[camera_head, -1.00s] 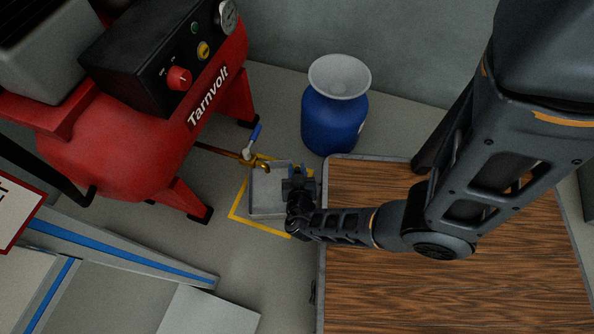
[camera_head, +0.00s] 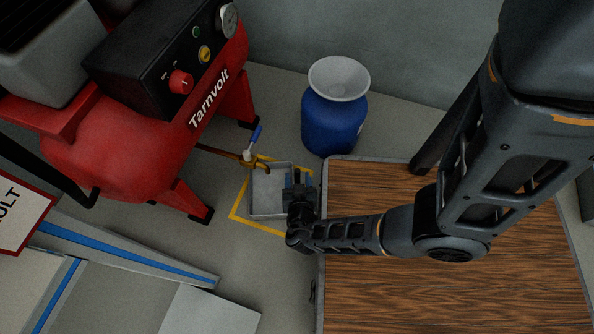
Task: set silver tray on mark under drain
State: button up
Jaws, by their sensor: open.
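The silver tray (camera_head: 268,190) lies on the floor within the yellow square mark (camera_head: 246,222). My gripper (camera_head: 298,178) is open at the tray's right side. It hides part of the tray's right rim, and I cannot tell whether it touches that rim.
The red compressor (camera_head: 110,150) stands at the left. A blue drum (camera_head: 332,122) with a pale funnel (camera_head: 340,77) stands behind. A wood-topped table (camera_head: 440,290) fills the right below my arm. A grey panel with a blue stripe (camera_head: 130,257) lies at lower left.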

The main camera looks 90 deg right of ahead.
jog(key=p+v, duration=0.1)
jog(key=v, duration=0.7)
jog(key=shift+a, duration=0.15)
